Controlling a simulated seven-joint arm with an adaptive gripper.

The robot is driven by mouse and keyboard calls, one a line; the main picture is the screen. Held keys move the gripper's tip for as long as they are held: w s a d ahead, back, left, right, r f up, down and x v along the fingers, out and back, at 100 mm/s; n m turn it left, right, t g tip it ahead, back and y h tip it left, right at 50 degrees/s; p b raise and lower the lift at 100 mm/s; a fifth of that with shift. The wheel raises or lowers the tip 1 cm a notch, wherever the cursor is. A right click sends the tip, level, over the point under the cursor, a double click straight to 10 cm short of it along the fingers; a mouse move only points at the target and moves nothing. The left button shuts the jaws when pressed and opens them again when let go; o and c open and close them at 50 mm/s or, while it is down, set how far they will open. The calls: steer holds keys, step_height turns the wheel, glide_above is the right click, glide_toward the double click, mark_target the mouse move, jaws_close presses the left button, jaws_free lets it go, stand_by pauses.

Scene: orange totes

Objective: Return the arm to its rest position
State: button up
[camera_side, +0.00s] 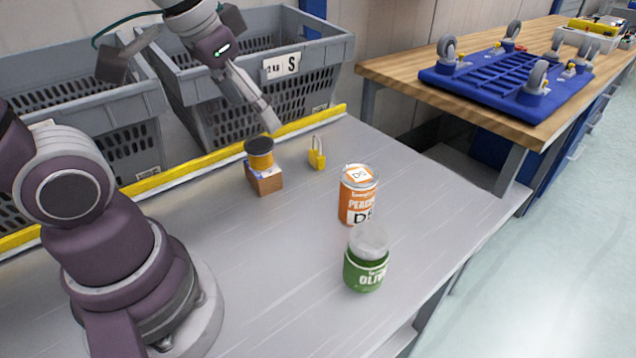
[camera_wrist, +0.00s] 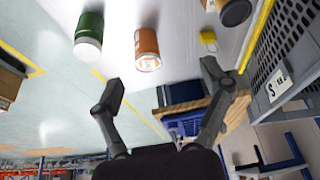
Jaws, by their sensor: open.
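My gripper (camera_side: 190,96) is raised above the back of the metal table, in front of the grey crates. Its two fingers are spread wide with nothing between them. The wrist view also shows the open fingers (camera_wrist: 162,80), apart from every object. The rest position itself is not marked in either view.
On the table stand a yellow-and-black cylinder (camera_side: 259,153) on a small brown box (camera_side: 264,180), a yellow padlock (camera_side: 317,155), an orange peach can (camera_side: 358,197) and a green olive jar (camera_side: 366,272). Grey crates (camera_side: 310,72) stand behind a yellow table edge (camera_side: 180,179).

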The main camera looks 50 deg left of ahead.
steer(key=shift+s+d+f+t, duration=0.25)
steer(key=shift+s+d+f, duration=0.1)
steer(key=shift+s+d, duration=0.2)
steer(key=shift+s+d+f+t, duration=0.3)
steer(key=shift+s+d, duration=0.1)
steer(key=shift+s, duration=0.15)
